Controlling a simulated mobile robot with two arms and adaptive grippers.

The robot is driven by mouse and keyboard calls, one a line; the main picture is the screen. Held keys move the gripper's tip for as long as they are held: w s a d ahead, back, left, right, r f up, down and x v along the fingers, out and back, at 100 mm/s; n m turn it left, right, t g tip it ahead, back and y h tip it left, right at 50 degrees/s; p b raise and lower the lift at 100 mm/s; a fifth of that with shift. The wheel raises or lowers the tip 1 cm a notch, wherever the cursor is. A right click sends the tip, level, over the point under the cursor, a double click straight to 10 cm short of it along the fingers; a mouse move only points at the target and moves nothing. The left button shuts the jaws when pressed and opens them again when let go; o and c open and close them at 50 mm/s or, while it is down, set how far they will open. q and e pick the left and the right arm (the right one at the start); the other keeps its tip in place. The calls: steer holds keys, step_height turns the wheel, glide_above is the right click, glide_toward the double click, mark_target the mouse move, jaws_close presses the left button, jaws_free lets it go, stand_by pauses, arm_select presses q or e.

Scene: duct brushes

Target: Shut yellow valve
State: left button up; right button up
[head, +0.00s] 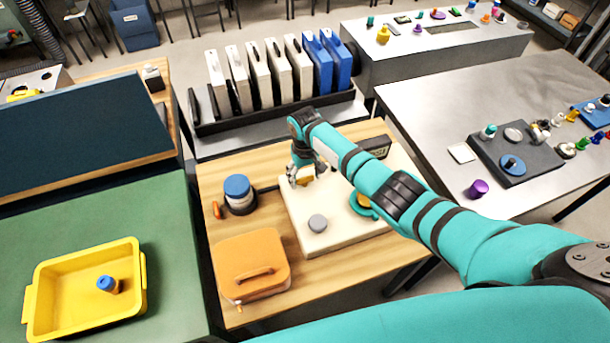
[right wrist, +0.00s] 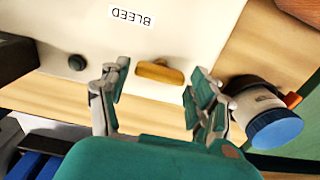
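The yellow valve handle (right wrist: 160,73) is a short bar at the edge of a white panel (right wrist: 190,30) with the label BLEED, seen in the right wrist view. My right gripper (right wrist: 160,82) is open, one finger on each side of the handle, with gaps to both. A grey knob (head: 318,223) and a round yellow and teal part (head: 361,204), partly behind my arm, are also on the panel. My left gripper is not in view.
A blue-lidded jar (head: 238,194) stands left of the panel; it is close beside one finger in the right wrist view (right wrist: 275,130). An orange case (head: 250,262) lies in front. A rack of binders (head: 272,75) stands behind. A metal table (head: 440,85) is at right.

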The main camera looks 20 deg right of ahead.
mark_target(305, 178)
steer(key=shift+o, duration=0.9)
step_height(305, 178, up, 12)
stand_by(0.3)
